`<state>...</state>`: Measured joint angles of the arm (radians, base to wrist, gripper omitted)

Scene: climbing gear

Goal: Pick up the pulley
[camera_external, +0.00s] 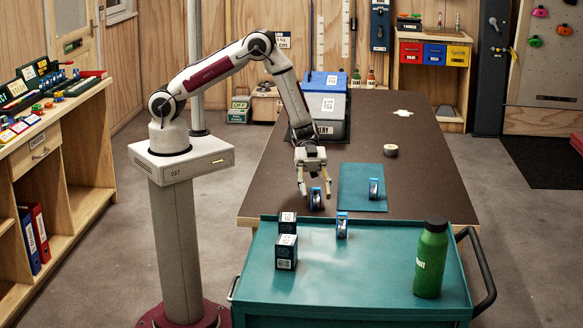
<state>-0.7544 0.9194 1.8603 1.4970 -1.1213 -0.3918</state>
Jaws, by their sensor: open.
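Several small blue items that look like pulleys stand upright. One blue pulley (316,199) is on the dark table right at my gripper. Another blue pulley (374,188) stands on the teal mat (360,173) to its right. A third blue item (342,226) stands at the far edge of the teal cart. My gripper (314,192) points down and is open, its fingers on either side of the nearest pulley in the picture. I cannot tell whether the fingers touch it or how far above the table they are.
The teal cart (330,292) stands in front, with two dark boxes (286,252) and a green bottle (431,260). On the dark table (421,160) are a grey bin with a blue lid (325,105), a tape-like roll (390,151) and a pale flat piece (403,113). The table's right side is mostly clear.

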